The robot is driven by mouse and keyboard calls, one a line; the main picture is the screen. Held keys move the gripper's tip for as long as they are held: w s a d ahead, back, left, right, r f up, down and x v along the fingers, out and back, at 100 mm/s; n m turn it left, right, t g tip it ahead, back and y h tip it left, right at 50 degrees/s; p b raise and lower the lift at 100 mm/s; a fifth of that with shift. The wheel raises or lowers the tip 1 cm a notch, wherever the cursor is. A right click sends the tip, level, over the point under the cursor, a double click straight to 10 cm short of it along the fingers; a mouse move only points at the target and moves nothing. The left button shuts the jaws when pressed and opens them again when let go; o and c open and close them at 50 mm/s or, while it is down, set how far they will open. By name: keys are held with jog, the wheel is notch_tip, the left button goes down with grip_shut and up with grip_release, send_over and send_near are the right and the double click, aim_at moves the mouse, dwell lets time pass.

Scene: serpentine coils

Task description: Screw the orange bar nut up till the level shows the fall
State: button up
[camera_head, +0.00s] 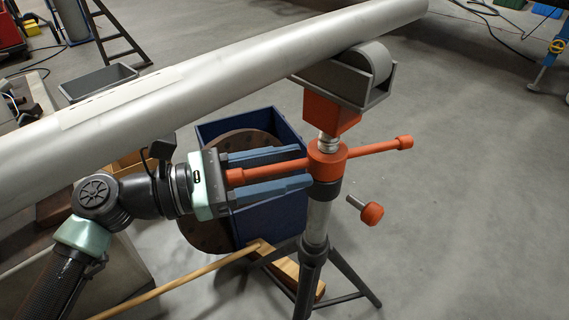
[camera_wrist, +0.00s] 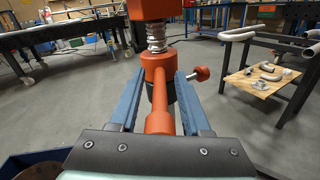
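The orange bar nut (camera_head: 327,160) sits on the threaded post of a pipe stand, with its bar sticking out to both sides. My gripper (camera_head: 306,165) reaches in from the left with its blue fingers on either side of the bar's left arm. In the wrist view the bar nut (camera_wrist: 158,68) lies straight ahead, and gaps show between the bar and both fingers of my gripper (camera_wrist: 158,78), so it is open around the bar. A grey pipe (camera_head: 250,52) slopes up to the right, over the stand's roller head (camera_head: 345,80). I cannot make out a level's reading.
An orange-knobbed clamp screw (camera_head: 371,213) sticks out right, below the nut. A blue bin (camera_head: 275,222) stands behind the post, and the stand's dark legs (camera_head: 350,285) spread on the floor. A wooden handle (camera_head: 190,278) crosses below my arm. Floor to the right is clear.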

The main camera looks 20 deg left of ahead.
jog(key=p+v, duration=0.2)
jog(key=v, duration=1.1)
jog(key=shift+p, duration=0.35)
